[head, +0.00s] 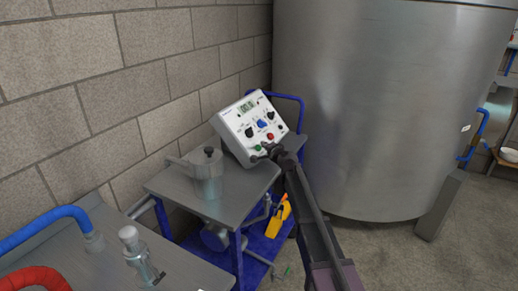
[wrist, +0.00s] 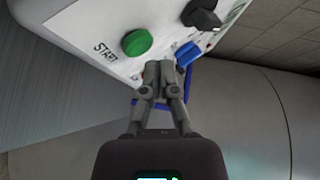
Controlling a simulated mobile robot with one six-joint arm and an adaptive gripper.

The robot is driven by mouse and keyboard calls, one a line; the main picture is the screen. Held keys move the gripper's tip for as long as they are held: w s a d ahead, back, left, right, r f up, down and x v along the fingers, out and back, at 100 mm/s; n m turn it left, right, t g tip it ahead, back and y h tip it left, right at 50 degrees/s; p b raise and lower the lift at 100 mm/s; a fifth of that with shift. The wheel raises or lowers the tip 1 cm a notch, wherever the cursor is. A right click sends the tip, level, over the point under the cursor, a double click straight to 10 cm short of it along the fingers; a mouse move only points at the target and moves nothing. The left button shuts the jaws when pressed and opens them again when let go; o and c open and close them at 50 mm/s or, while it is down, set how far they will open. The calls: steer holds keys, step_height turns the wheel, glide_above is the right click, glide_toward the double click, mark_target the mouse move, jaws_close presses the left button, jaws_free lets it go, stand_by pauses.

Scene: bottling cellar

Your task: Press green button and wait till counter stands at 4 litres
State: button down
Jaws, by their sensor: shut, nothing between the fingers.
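The white control box (head: 238,138) sits tilted on the blue-framed cart. Its counter display (head: 246,106) seems to show zeros, but the digits are too small to read surely. The green button (head: 257,148) is at the panel's lower edge; in the wrist view the green button (wrist: 138,42) stands out beside the word START. My gripper (head: 264,152) is shut and empty, right at the panel's lower edge. In the wrist view, the fingertips of my gripper (wrist: 158,66) are below and right of the green button, apart from it in the picture; contact with the panel cannot be told.
A large steel tank (head: 385,110) is close on the right. A pump (head: 215,237) and a yellow object (head: 278,220) are on the lower shelf. Blue and red hoses lie at lower left.

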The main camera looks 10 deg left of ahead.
steer(key=shift+w+a+f+b, duration=0.25)
steer(key=shift+a+f+b, duration=0.35)
steer(key=shift+a, duration=0.05)
stand_by(1.9)
stand_by(0.4)
steer(key=shift+s+d+r+p, duration=0.2)
steer(key=shift+d+r+p, duration=0.4)
steer(key=shift+d, duration=0.1)
steer(key=shift+r, duration=0.1)
steer(key=shift+s+d+r+p, duration=0.35)
steer(key=shift+d+r+p, duration=0.45)
steer(key=shift+d+p, duration=0.05)
steer(key=shift+s+d+r+p, duration=0.3)
steer(key=shift+d+r+p, duration=0.5)
steer(key=shift+d+p, duration=0.05)
